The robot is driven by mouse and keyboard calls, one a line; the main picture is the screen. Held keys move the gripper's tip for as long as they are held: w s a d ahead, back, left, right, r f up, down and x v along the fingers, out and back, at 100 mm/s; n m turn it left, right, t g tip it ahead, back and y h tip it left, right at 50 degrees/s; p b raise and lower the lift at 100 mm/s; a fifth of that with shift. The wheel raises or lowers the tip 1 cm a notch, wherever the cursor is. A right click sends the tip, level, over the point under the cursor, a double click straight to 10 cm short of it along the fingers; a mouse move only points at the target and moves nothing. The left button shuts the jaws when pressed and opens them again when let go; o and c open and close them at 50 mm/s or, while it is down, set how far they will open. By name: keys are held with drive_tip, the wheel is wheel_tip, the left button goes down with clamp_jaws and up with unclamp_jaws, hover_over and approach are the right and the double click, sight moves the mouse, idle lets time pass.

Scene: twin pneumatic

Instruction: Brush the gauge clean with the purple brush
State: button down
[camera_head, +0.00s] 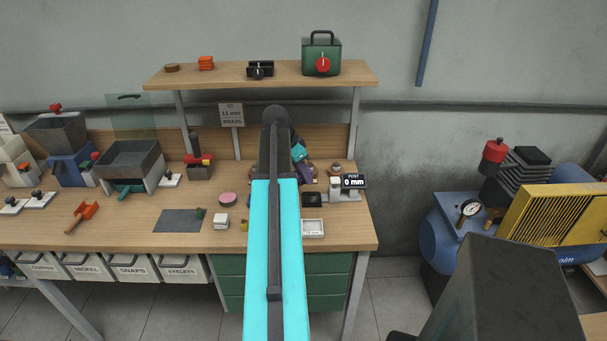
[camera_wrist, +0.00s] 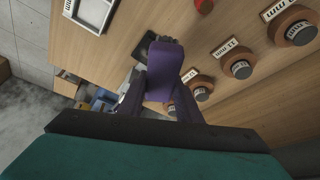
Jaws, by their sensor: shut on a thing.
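The purple brush (camera_wrist: 165,70) is in my gripper in the wrist view, its broad purple body between the two dark fingers. My gripper (camera_wrist: 160,100) is shut on it. In the head view my arm hides much of this area; a purple part (camera_head: 304,172) shows just right of the arm's end, above the bench. A gauge-like device with a dark display reading "POST 0 mm" (camera_head: 354,182) stands at the bench's right end, right of my gripper. A round dial gauge (camera_head: 469,209) sits on the blue compressor further right. I cannot tell dirt on either.
A black pad (camera_head: 312,199) and white tray (camera_head: 313,228) lie near the bench's front right; the tray also shows in the wrist view (camera_wrist: 76,17). Several brown discs with dark knobs (camera_wrist: 240,67) stand close by. A shelf (camera_head: 220,79) is above. Floor separates bench and compressor (camera_head: 447,232).

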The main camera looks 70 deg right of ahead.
drive_tip(key=shift+r+p, duration=0.55)
drive_tip(key=shift+r, duration=0.65)
drive_tip(key=w+a+r+n+t+b, duration=0.15)
drive_tip(key=w+a+n, duration=0.45)
drive_tip(key=w+a, duration=0.85)
drive_tip(key=w+a+r+n+t, duration=0.1)
drive_tip(key=w+a+n+t, duration=0.35)
drive_tip(key=w+a, duration=1)
drive_tip(key=w+a+r+n+y, duration=0.1)
drive_tip(key=w+a+n, duration=0.4)
drive_tip(key=a, duration=0.8)
drive_tip(key=w+a+r+n+y, duration=0.1)
drive_tip(key=w+a+n, duration=0.4)
drive_tip(key=a, duration=0.7)
drive_tip(key=w+a+r+n+t+y+b, duration=0.1)
drive_tip(key=w+a+n, duration=0.4)
drive_tip(key=a, duration=0.8)
drive_tip(key=shift+w+a+r, duration=0.25)
drive_tip(key=shift+a, duration=0.1)
drive_tip(key=shift+d, duration=0.15)
